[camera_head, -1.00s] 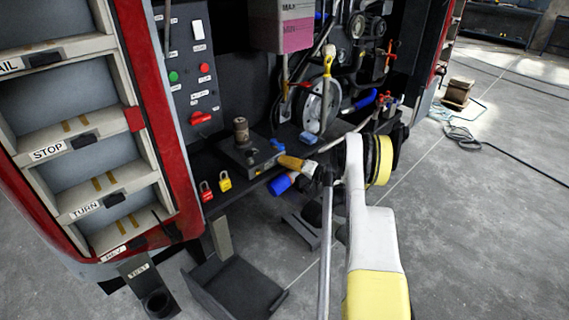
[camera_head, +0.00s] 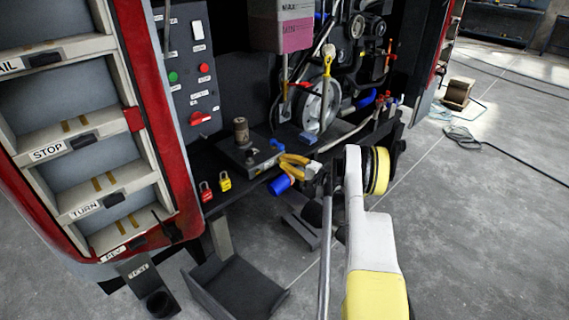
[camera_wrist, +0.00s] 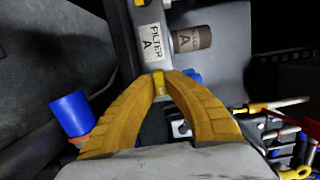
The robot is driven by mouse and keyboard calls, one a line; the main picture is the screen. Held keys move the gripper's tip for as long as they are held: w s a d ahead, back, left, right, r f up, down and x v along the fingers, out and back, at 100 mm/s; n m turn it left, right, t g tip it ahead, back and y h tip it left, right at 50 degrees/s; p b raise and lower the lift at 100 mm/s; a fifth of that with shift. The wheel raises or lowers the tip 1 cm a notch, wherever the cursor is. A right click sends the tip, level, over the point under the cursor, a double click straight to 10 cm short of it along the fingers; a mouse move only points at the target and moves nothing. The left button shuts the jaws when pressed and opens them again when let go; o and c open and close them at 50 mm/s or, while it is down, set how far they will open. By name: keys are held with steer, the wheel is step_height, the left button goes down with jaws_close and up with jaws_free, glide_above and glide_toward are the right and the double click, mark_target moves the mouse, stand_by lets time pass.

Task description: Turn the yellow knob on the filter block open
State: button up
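My gripper (camera_wrist: 160,78) has two yellow curved fingers whose tips come together at the block's edge, just below the label. A small, paler yellow piece, apparently the yellow knob (camera_wrist: 159,88), shows between the tips, mostly hidden by them. The head view shows my gripper (camera_head: 281,160) at the block's right end, fingers bowed apart in the middle.
A blue cylinder (camera_head: 280,184) lies just below my fingers; it also shows in the wrist view (camera_wrist: 71,114). Red (camera_head: 206,191) and yellow (camera_head: 225,181) padlocks hang left of the block. Hoses and a wheel (camera_head: 318,104) stand behind. Open floor lies right.

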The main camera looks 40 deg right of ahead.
steer(key=shift+o, duration=0.9)
steer(key=shift+a+f, duration=0.2)
steer(key=shift+a, duration=0.1)
steer(key=shift+s+f, duration=0.15)
steer(key=shift+s, duration=0.55)
steer(key=o, duration=0.3)
steer(key=v, duration=0.5)
steer(key=shift+s+a+r, duration=0.2)
steer(key=shift+s, duration=1.15)
steer(key=shift+s+d, duration=0.1)
